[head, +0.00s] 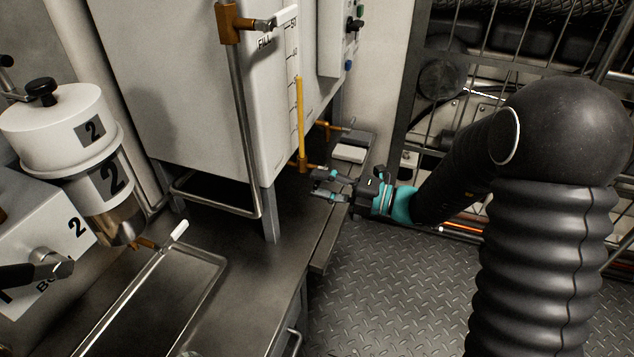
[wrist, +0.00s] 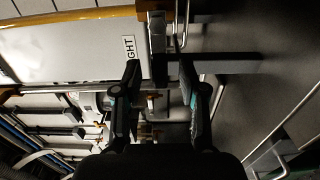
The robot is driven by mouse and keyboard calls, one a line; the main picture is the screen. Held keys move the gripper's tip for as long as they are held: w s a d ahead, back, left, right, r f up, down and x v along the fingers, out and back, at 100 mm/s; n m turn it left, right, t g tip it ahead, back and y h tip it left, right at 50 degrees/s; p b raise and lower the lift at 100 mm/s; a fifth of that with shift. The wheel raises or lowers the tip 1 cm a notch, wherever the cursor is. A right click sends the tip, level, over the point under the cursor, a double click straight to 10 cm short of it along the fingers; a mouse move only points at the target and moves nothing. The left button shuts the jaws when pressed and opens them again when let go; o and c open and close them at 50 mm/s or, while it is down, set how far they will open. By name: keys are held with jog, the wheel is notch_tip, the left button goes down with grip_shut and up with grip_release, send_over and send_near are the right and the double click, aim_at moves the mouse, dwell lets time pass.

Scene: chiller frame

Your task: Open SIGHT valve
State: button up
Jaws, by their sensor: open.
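The SIGHT valve (head: 303,164) is a small brass fitting at the foot of the yellow sight tube (head: 301,118) on the white tank (head: 190,90). In the wrist view, a label (wrist: 129,47) shows the letters "GHT", the rest being hidden. My gripper (head: 318,183) is open just right of and below the valve in the head view. Its two fingers also show in the wrist view (wrist: 160,68), with nothing clearly held. Contact with the lever cannot be told.
Another brass valve (head: 335,127) sits behind, near a white block (head: 349,153) on the bench. A metal pipe (head: 245,130) runs down the tank front beside the FILL valve (head: 245,23). A tank leg (head: 270,212) stands left of my gripper. The tread-plate floor (head: 390,290) is clear.

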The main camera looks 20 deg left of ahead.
jog(key=shift+a, duration=0.65)
grip_shut()
jog(key=shift+f, duration=0.15)
jog(key=w+f+n+b, duration=0.4)
jog(key=n+b, duration=0.8)
jog(key=n, duration=0.6)
jog(key=shift+w+d+f+n, duration=0.25)
jog(key=shift+w+f+n, duration=0.1)
jog(key=shift+w, duration=0.3)
jog(key=shift+r, duration=0.1)
